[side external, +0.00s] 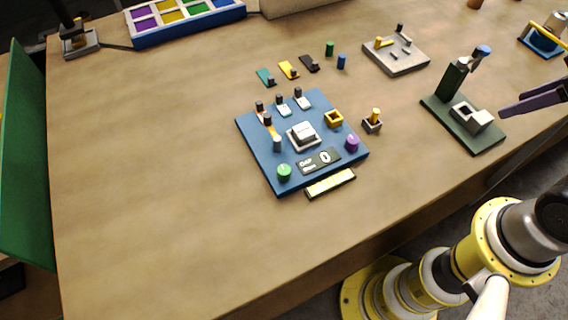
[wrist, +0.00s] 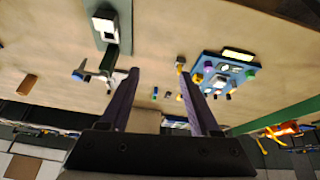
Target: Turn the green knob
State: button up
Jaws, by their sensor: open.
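The green knob (side external: 284,172) stands upright at the front left corner of a blue board (side external: 262,168) on the table. It also shows small in the wrist view (wrist: 251,74), at the right edge of the board. The board also bears a purple knob (side external: 352,144), a yellow square socket (side external: 334,118), a grey block (side external: 303,132) in the middle and a dial panel (side external: 318,160). My gripper (wrist: 158,72) is open and empty, its two purple fingers apart. In the side view it (side external: 530,97) is at the right edge, far from the knob.
A green base with a press (side external: 484,138) stands between my gripper and the board. A grey pegged plate (side external: 396,55) and a small socket with a yellow peg (side external: 372,122) are nearby. A blue tray (side external: 190,28) lies at the back. The table left of the board is clear.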

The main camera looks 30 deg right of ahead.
jog(key=w+a+r+n+g+y, duration=0.1)
jog(key=w+a+r+n, duration=0.6)
jog(key=w, duration=0.4)
jog(key=n+g+h, duration=0.1)
jog(key=n+g, duration=0.3)
jog(key=n, duration=0.6)
send_over(284, 169)
notch_tip(284, 169, down, 12)
notch_tip(284, 169, down, 13)
jog(key=shift+f, duration=0.1)
grip_shut()
